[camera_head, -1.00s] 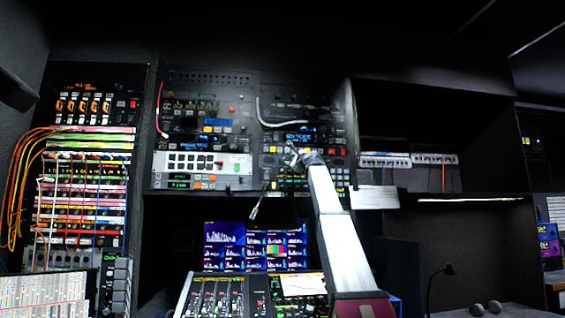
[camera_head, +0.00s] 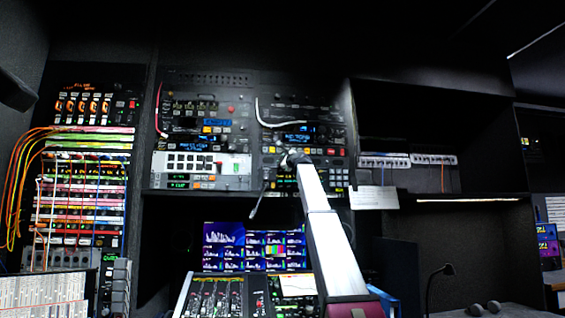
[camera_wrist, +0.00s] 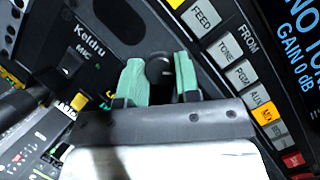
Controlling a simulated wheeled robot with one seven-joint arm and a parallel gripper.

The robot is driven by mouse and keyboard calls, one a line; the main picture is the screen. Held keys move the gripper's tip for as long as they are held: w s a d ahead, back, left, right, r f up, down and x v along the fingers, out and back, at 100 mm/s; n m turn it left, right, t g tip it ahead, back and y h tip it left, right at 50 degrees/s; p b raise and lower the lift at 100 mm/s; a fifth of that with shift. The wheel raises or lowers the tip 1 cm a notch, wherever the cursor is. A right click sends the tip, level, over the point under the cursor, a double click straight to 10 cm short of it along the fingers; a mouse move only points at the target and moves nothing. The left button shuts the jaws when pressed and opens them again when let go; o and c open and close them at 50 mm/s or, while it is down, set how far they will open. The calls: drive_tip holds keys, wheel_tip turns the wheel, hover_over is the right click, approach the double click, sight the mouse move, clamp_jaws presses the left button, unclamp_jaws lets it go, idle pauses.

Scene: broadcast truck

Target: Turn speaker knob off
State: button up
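In the wrist view a round black knob (camera_wrist: 159,69) stands out from a dark panel labelled "Keldru" and "MIC". My gripper (camera_wrist: 161,76) has two green fingertips, one on each side of this knob. They are apart, and the knob nearly fills the gap. I cannot tell whether they press on it. Which way the knob points is not visible. In the head view my gripper (camera_head: 290,157) is small and dark, at the right-hand equipment rack (camera_head: 333,151) in the middle of the wall. The knob cannot be made out there.
Beside the knob are labelled buttons, including a "FEED" button (camera_wrist: 202,17) and a lit yellow button (camera_wrist: 266,114). A dark display (camera_wrist: 300,50) reads "GAIN 0 dB". A dark stalk (camera_wrist: 28,105) stands close at the left. Below the rack are a monitor (camera_head: 255,247) and a mixing console (camera_head: 215,297).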

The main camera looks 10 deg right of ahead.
drive_tip(key=shift+n, duration=0.4)
drive_tip(key=shift+a+r+n+g+h, duration=0.15)
drive_tip(key=shift+n+g+h, duration=0.65)
drive_tip(key=shift+n+h, duration=2.55)
drive_tip(key=shift+a+n+g+h, duration=0.2)
drive_tip(key=shift+n+g+h, duration=0.75)
drive_tip(key=shift+n, duration=4.5)
drive_tip(key=shift+a+r+n+g+h, duration=0.15)
drive_tip(key=shift+n+g+h, duration=0.5)
drive_tip(key=shift+n+h, duration=2.75)
drive_tip(key=shift+f+n+y, duration=0.1)
drive_tip(key=shift+n+y, duration=0.9)
drive_tip(key=shift+n, duration=0.1)
